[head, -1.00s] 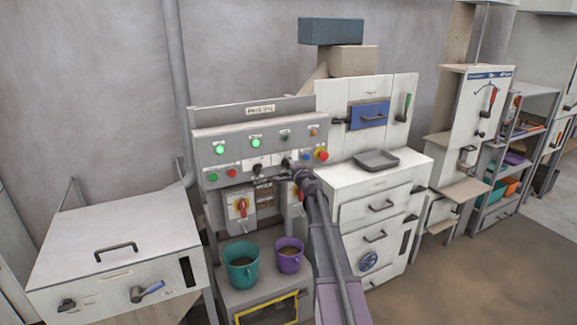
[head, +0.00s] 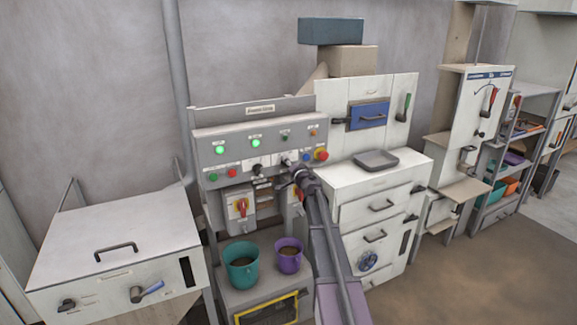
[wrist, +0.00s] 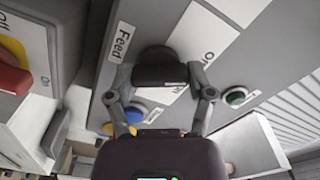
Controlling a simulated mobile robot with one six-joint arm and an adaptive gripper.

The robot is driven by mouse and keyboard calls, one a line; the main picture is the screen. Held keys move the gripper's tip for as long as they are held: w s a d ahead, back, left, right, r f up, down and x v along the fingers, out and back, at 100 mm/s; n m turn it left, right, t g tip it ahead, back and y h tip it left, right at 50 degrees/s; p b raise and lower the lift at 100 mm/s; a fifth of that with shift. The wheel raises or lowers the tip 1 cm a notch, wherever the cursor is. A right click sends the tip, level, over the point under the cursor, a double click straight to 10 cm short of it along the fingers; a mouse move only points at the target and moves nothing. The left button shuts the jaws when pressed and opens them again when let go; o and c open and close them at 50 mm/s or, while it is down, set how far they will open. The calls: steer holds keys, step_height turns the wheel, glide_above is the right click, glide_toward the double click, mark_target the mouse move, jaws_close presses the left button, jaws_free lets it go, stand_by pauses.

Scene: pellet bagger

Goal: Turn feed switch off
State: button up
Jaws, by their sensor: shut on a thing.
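The feed switch is a black knob (wrist: 160,68) on the grey control panel, beside a "Feed" label in the wrist view. White plates with "On" lettering show around it. My gripper (wrist: 162,76) has one finger on each side of the knob and is shut on it. Which position the knob points to is hard to tell. In the head view my gripper (head: 288,180) is at the lower right of the control panel (head: 250,143), and the switch's pale plate (head: 288,157) shows just above it.
A red rotary switch (head: 241,207) is below the panel. A teal bucket (head: 241,268) and a purple bucket (head: 289,258) stand underneath. A white cabinet (head: 345,185) is at the right.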

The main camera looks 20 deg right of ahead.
steer(key=shift+w, duration=0.1)
steer(key=o, duration=1.1)
steer(key=s, duration=1.2)
steer(key=shift+d, duration=0.25)
